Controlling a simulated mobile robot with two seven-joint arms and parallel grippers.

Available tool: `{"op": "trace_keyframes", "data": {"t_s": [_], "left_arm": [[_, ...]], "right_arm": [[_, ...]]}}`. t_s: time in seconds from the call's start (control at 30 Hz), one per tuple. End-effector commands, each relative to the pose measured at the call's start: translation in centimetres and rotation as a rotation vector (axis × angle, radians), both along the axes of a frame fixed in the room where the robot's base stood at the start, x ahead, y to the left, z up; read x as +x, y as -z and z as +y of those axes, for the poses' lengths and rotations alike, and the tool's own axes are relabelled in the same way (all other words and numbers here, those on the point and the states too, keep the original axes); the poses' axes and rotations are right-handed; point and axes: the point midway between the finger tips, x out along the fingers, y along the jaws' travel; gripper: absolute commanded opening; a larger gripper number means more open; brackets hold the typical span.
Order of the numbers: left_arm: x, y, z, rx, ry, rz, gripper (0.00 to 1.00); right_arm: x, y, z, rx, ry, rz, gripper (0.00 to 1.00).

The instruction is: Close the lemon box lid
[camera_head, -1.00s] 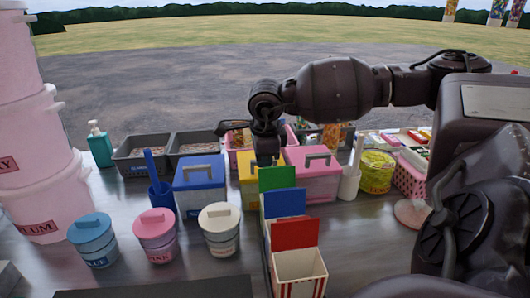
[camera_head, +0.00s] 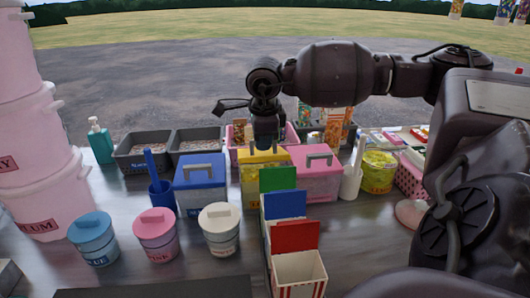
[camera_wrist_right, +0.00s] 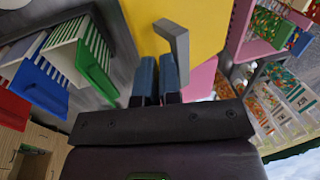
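The lemon box is the yellow box (camera_head: 250,188) between the blue-lidded and pink-lidded boxes. Its yellow lid (camera_head: 279,156) shows at the top, partly behind my right gripper. In the wrist view the yellow lid (camera_wrist_right: 200,22) fills the upper middle, with a grey handle (camera_wrist_right: 181,45). My right gripper (camera_head: 266,146) is over the lemon box. In the wrist view its two blue fingers (camera_wrist_right: 157,72) are together with nothing seen between them, and the handle is beside them. I cannot tell whether the lid is fully seated. My left gripper is in neither view.
Green, blue and red open-flap striped cartons (camera_head: 299,273) stand in front of the lemon box. The blue-lidded box (camera_head: 200,190) is left of it, the pink-lidded box (camera_head: 318,182) right. Round tubs (camera_head: 157,238) stand at front left. Grey trays (camera_head: 143,150) are behind.

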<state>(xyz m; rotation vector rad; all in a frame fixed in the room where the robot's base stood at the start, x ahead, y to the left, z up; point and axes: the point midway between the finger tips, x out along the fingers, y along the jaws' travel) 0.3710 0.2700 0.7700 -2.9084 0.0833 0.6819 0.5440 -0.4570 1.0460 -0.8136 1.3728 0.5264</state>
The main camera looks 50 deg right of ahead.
Motion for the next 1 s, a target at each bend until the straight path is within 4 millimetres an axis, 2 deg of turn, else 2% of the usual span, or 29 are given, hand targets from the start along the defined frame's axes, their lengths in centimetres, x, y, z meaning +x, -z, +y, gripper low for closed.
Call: {"op": "trace_keyframes", "data": {"t_s": [0.03, 0.07, 0.1, 0.5, 1.0], "left_arm": [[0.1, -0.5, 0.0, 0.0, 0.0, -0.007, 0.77], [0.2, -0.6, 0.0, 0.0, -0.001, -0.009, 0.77], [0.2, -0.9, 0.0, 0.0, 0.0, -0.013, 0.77], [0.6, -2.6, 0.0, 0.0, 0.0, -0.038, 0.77], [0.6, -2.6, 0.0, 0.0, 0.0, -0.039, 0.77]], "right_arm": [[0.0, -0.8, -0.2, -0.004, 0.004, -0.003, 0.2], [0.0, -1.3, -0.2, -0.005, 0.005, -0.002, 0.29], [-0.1, -1.8, -0.2, -0.005, 0.005, -0.002, 0.42], [-0.1, -6.9, 0.0, -0.002, 0.002, -0.004, 0.43], [-0.1, -7.2, 0.0, 0.0, 0.001, -0.001, 0.43]]}}
